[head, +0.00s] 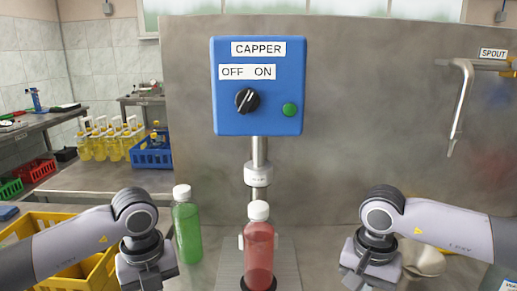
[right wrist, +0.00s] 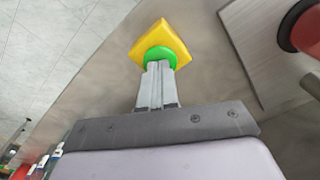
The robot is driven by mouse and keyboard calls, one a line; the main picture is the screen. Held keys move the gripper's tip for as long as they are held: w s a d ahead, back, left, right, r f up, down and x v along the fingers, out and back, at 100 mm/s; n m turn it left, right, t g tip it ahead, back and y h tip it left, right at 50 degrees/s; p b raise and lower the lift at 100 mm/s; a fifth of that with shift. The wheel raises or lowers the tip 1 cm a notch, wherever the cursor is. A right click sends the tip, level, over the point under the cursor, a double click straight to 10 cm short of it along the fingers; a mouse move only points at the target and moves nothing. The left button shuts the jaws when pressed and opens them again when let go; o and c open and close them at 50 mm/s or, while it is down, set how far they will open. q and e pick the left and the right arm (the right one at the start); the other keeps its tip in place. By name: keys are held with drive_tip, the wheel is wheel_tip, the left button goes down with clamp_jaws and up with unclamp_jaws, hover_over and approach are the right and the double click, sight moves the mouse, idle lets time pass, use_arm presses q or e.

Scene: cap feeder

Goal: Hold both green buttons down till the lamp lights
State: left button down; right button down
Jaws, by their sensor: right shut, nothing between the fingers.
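In the right wrist view a green button (right wrist: 159,53) sits on a yellow diamond-shaped base (right wrist: 176,38). My right gripper (right wrist: 158,66) is shut and empty, its fingertips at the button's near edge; whether they press it I cannot tell. My left wrist (head: 147,270) is at the lower left of the head view, its fingers out of frame. The other button is not seen. A dark green round light (head: 290,109) is on the blue CAPPER panel (head: 258,122), right of a black knob (head: 247,100); it looks unlit.
A red bottle (head: 259,255) with a white cap stands under the capper head (head: 258,175). A green bottle (head: 187,230) stands left of it, close to my left wrist. A yellow crate (head: 50,225) is at the lower left. A spout (head: 461,100) hangs at the right.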

drive_tip(key=shift+f, duration=0.3)
drive_tip(key=shift+r, duration=0.1)
idle(0.7)
